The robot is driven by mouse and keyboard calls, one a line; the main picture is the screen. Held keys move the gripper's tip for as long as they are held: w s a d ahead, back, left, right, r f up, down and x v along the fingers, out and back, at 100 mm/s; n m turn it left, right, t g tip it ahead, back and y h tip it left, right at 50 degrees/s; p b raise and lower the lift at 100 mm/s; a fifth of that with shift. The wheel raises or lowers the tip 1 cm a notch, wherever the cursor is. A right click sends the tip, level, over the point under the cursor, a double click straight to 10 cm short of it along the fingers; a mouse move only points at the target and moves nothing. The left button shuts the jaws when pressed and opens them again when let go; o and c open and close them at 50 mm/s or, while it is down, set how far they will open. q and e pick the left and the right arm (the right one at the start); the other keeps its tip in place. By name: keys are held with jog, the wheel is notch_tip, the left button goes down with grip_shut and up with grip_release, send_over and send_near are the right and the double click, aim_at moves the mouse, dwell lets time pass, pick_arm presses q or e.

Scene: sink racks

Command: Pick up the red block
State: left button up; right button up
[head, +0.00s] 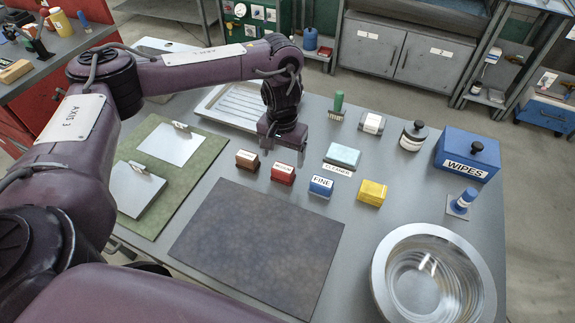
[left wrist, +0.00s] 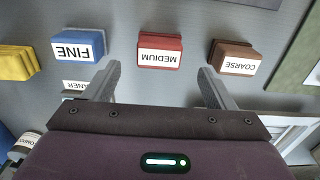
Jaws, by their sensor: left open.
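The red block (head: 283,174) stands on the grey table between a brown block (head: 247,160) and a blue block (head: 321,187). In the left wrist view the red block (left wrist: 160,50) carries a white label reading MEDIUM, upside down, and lies just beyond the fingertips, between their lines. My left gripper (head: 283,152) points down above the table, behind the red block in the head view. Its two fingers show apart in the left wrist view (left wrist: 158,72), with nothing between them. My right gripper is not in view.
A yellow block (head: 372,193) and a light blue block (head: 342,156) stand to the right. A dark mat (head: 258,240) lies in front. A steel bowl (head: 432,280) is at front right, a blue WIPES box (head: 467,155) behind it. A green board (head: 150,215) lies left.

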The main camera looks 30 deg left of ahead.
aim_at(283, 168)
pick_arm(q)
jog(key=shift+s+f, duration=0.1)
jog(key=shift+f, duration=0.45)
jog(key=shift+s+f+p, duration=0.1)
jog(key=shift+f+p, duration=0.25)
notch_tip(283, 168, down, 4)
jog(key=shift+d+r+p, duration=0.1)
jog(key=shift+r+p, duration=0.05)
jog(key=shift+p, duration=0.3)
jog(key=shift+f, duration=0.35)
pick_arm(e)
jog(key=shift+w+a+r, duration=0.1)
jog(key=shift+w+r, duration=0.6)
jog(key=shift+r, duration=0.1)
pick_arm(q)
jog(key=shift+c, duration=0.5)
jog(key=c, duration=1)
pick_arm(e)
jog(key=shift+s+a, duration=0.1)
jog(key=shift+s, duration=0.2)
pick_arm(q)
jog(key=shift+r, duration=0.2)
